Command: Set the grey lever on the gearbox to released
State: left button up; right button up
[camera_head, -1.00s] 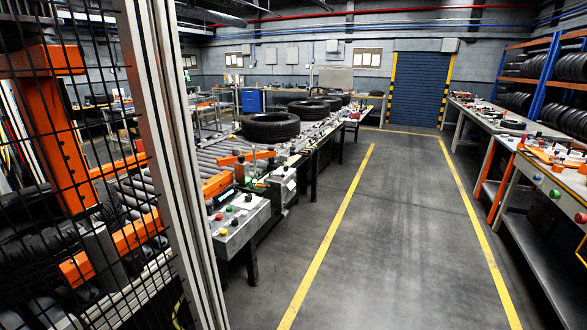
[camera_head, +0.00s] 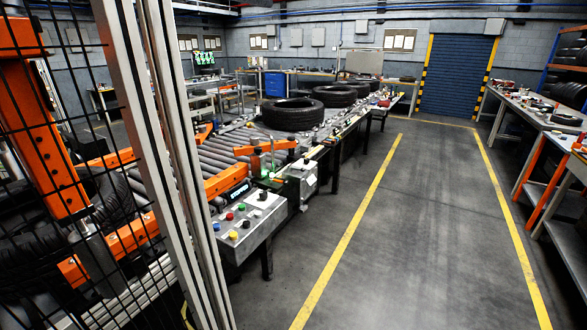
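A grey box (camera_head: 300,183) stands at the near end of the roller conveyor, beside the control panel; it may be the gearbox, but it is too small to tell. I cannot make out a grey lever on it or its setting. The control panel (camera_head: 248,226) with several coloured buttons is on the conveyor's near right corner. Neither of my grippers is in view.
The roller conveyor (camera_head: 215,158) carries several black tyres, the nearest one (camera_head: 292,114) large. A black mesh fence with a pale post (camera_head: 172,170) blocks the left. A clear floor aisle (camera_head: 420,220) between yellow lines leads to the blue shutter (camera_head: 457,75). A workbench (camera_head: 540,115) lines the right.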

aim_at(290, 168)
jog(key=i+l+u, duration=0.1)
jog(key=l, duration=0.25)
jog(key=i+l+u, duration=0.1)
jog(key=i+l, duration=0.2)
jog(key=i+l+u, duration=0.1)
jog(key=l, duration=0.4)
jog(key=i+l+u, duration=0.15)
jog(key=l, duration=0.25)
jog(key=i+l+u, duration=0.1)
jog(key=i+l, duration=0.15)
jog(key=l, duration=0.15)
jog(key=i+l+u, duration=0.1)
jog(key=l, duration=0.35)
jog(key=i+l+u, duration=0.1)
jog(key=l, duration=0.35)
jog(key=i+l+u, duration=0.1)
jog(key=l, duration=0.35)
jog(key=i, duration=0.1)
